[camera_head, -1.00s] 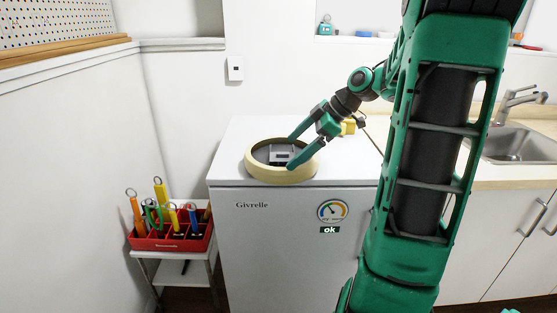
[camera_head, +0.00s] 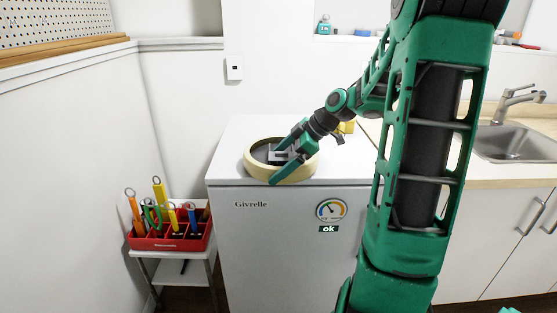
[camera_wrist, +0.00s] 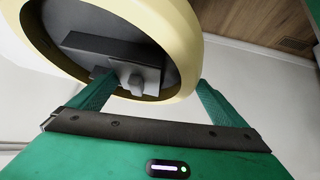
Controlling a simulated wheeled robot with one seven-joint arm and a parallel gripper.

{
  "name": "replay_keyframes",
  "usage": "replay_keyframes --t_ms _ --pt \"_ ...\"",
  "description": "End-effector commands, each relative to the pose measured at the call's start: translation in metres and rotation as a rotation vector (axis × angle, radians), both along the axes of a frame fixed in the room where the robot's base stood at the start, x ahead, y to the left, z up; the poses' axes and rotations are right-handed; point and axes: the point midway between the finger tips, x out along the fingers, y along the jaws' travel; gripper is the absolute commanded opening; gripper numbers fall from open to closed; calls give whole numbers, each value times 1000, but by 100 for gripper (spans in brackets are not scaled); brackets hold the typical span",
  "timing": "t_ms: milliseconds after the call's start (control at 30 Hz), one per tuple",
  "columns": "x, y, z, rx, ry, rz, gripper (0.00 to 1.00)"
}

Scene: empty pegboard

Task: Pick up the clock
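The clock (camera_head: 251,167) is a round piece with a thick cream rim, lying on top of the white fridge with its grey recessed back facing up. A grey box with a small knob sits in that recess. The clock fills the upper left of the wrist view (camera_wrist: 182,32). My gripper (camera_head: 279,165) is open and low at the clock's right front side. In the wrist view, one finger reaches into the recess beside the grey box and the other lies outside the rim, so the fingers straddle the rim. I cannot tell whether either finger touches it.
The white fridge (camera_head: 265,250) carries a dial magnet (camera_head: 331,210) on its front. A red tool caddy (camera_head: 170,240) stands on a small white cart at left. A yellow object (camera_head: 346,128) sits behind my wrist. A sink (camera_head: 515,142) is at right.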

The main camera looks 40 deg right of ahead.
Motion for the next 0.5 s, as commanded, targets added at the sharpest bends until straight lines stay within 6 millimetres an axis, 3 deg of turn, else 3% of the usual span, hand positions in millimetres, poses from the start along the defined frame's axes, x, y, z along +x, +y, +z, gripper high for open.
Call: replay_keyframes --t_ms 33,200,500 --pt "0 0 0 0 0 0 83" --pt "0 0 0 0 0 0 47" --pt "0 1 0 0 0 1 46"
